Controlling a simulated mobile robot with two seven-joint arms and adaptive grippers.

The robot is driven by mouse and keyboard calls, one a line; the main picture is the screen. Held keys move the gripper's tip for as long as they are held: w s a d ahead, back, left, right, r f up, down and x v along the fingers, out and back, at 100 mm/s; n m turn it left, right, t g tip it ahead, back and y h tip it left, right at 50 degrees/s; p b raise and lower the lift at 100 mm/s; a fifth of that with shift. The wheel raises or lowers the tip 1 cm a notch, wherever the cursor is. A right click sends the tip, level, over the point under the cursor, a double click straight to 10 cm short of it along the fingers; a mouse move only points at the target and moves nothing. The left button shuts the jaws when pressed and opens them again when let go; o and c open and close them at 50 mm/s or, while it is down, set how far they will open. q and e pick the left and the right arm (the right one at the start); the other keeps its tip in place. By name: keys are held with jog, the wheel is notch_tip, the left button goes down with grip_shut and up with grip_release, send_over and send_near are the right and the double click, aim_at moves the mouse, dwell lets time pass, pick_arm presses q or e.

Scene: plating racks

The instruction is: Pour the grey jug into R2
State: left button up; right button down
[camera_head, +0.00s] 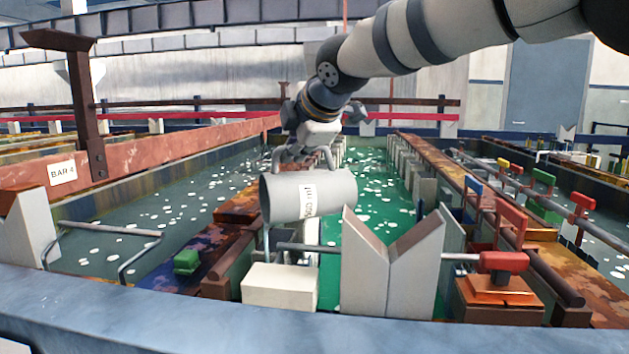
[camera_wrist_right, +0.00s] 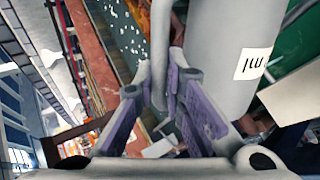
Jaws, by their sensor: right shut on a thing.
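The grey jug (camera_head: 335,190) hangs in the middle of the head view. It is tipped over until it lies nearly level, with its darker open-looking end to the left. A white label on it shows "ml". My right gripper (camera_head: 304,152) is above the jug, shut on its handle. In the right wrist view the jug (camera_wrist_right: 215,55) stands beside the purple-padded fingers (camera_wrist_right: 170,85), and the handle (camera_wrist_right: 160,45) is between them. I cannot read an R2 label on any tank. My left gripper is not in view.
A grey-liquid tank (camera_head: 150,225) lies left and a green-liquid tank (camera_head: 385,205) lies behind and right of the jug. Close in front are a V-notched block (camera_head: 365,265), a white box (camera_head: 280,287) and a rod with a red handle (camera_head: 503,261). A BAR 4 beam (camera_head: 140,153) is left.

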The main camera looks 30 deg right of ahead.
aim_at(339, 171)
dwell(0.3)
jog(key=shift+d+r+m+t+y, duration=0.2)
jog(key=shift+d+m+y, duration=0.3)
jog(key=shift+d, duration=0.5)
jog(key=shift+d+r+m+t+y, duration=0.1)
jog(key=shift+d+r+m+y, duration=0.25)
jog(key=shift+d+y, duration=0.45)
jog(key=shift+s+d, duration=0.1)
jog(key=shift+d, duration=0.15)
jog(key=shift+s+d+r+m+t+y, duration=0.2)
jog(key=shift+d+m+y, duration=0.25)
jog(key=shift+d, duration=0.35)
jog(key=shift+w+d+r+m+t+y, duration=0.1)
jog(key=shift+d+r+m+y, duration=0.35)
jog(key=shift+d, duration=0.3)
jog(key=shift+f, duration=0.1)
jog(key=shift+s+d+f+m+t+y, duration=0.1)
jog(key=shift+d+f+m+t+y, duration=0.1)
jog(key=shift+d+m+y, duration=0.25)
jog(key=shift+s+d+f+m+t+y, duration=0.1)
jog(key=shift+d+m+t+y, duration=0.1)
jog(key=shift+d+m+y, duration=0.25)
jog(key=shift+r, duration=0.1)
jog(key=shift+m, duration=0.25)
